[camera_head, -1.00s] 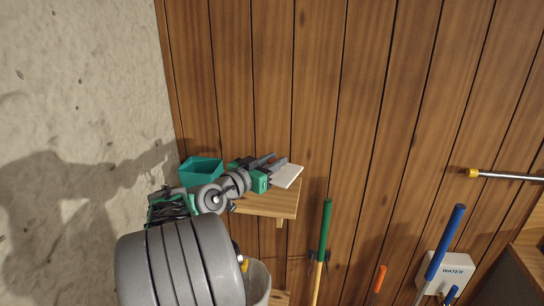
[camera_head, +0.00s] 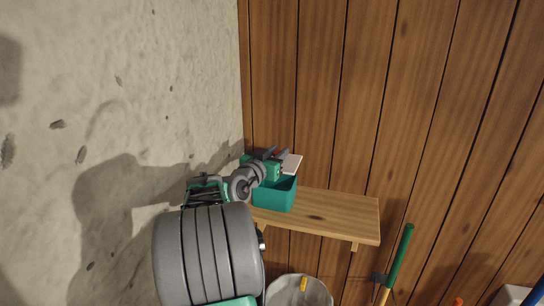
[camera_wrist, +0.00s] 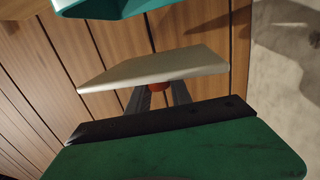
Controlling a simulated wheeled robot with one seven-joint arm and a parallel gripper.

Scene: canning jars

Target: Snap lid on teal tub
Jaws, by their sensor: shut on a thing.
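The teal tub (camera_head: 275,196) stands on the wooden shelf, near its left end. Part of the tub also shows at the top edge of the wrist view (camera_wrist: 130,8). In the head view the lid (camera_head: 293,163) shows just above the tub's far rim, held by my gripper (camera_head: 276,155). The lid looks apart from the tub in the wrist view. My arm hides part of the tub's left side.
The wooden shelf (camera_head: 335,214) is bare to the right of the tub. A rough plaster wall (camera_head: 130,80) is close on the left, and wood panelling (camera_head: 360,110) is behind. A pale bin (camera_head: 298,291) and a green-handled tool (camera_head: 400,256) stand below.

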